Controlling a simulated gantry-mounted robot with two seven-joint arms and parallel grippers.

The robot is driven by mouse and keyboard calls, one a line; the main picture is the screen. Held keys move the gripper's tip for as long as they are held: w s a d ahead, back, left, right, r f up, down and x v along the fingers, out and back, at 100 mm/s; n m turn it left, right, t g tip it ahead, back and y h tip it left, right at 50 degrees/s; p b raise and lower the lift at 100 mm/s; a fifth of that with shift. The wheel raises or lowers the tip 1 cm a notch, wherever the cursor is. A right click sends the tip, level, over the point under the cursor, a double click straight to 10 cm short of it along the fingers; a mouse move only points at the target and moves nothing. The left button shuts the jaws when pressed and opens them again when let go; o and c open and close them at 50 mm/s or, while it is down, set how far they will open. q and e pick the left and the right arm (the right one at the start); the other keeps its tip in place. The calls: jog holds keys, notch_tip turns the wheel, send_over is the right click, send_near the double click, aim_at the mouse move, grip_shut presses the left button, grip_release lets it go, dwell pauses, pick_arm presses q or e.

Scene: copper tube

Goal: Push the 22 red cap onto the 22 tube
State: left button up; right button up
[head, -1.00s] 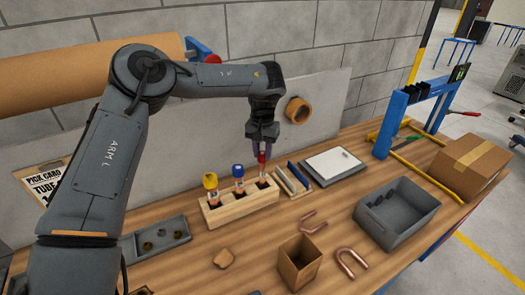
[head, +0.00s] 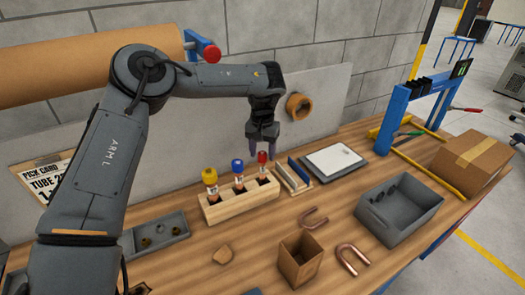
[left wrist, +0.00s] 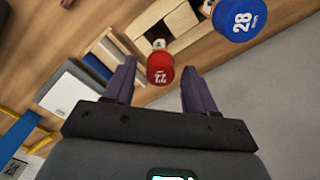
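The red cap (head: 262,157) marked 22 sits on top of the tube at the right end of the wooden rack (head: 243,202). It also shows in the left wrist view (left wrist: 160,70), a little tilted, between and just beyond my left fingers. My left gripper (head: 262,152) is open above and behind the red cap, with clear gaps on both sides of it in the left wrist view (left wrist: 160,85). The 22 tube is mostly hidden below the cap. My right gripper is not in view.
A blue cap (head: 237,165) marked 28 and a yellow cap (head: 209,177) stand on the other tubes in the rack, close by on the left. A grey tray (head: 157,236), a cardboard box (head: 301,258), bent copper tubes (head: 352,258) and a grey bin (head: 397,208) lie around.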

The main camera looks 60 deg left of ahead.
aim_at(262, 153)
pick_arm(q)
jog(key=shift+r, duration=0.1)
jog(key=shift+r, duration=0.2)
notch_tip(262, 153, up, 10)
jog(key=p, duration=0.1)
jog(key=shift+r+p, duration=0.15)
jog(key=shift+p, duration=0.15)
dwell(0.4)
